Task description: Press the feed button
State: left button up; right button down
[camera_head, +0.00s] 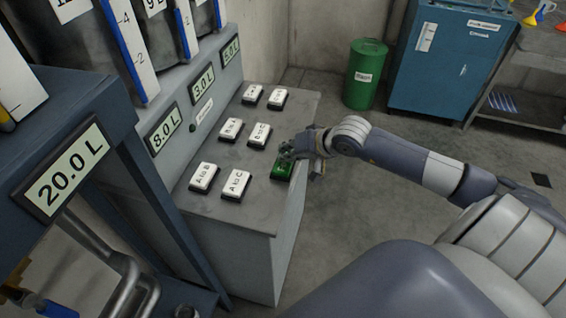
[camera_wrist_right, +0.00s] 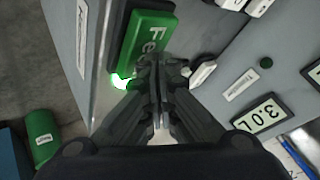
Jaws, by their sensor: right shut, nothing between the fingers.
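The green feed button (camera_head: 283,169) sits at the right front edge of the grey console top (camera_head: 262,212), beside the white buttons. In the right wrist view the feed button (camera_wrist_right: 148,45) shows large, with part of its white "Feed" lettering readable. My right gripper (camera_head: 287,150) is shut and empty, with its fingertips over or at the far end of the feed button. In the wrist view its fingertips (camera_wrist_right: 162,64) overlap the button's lower edge, beside a bright green glow (camera_wrist_right: 122,80). I cannot tell whether they touch it. My left gripper is not in view.
Several white labelled buttons, such as "A to C" (camera_head: 236,184), stand left of the feed button. Displays such as "8.0 L" (camera_head: 164,131) line the panel behind. A green bin (camera_head: 364,78) and blue cabinet (camera_head: 440,65) stand at the back. Floor right of the console is clear.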

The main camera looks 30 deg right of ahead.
jog(key=shift+r, duration=0.4)
notch_tip(320, 180, up, 6)
jog(key=p, duration=0.1)
dwell(0.5)
dwell(0.4)
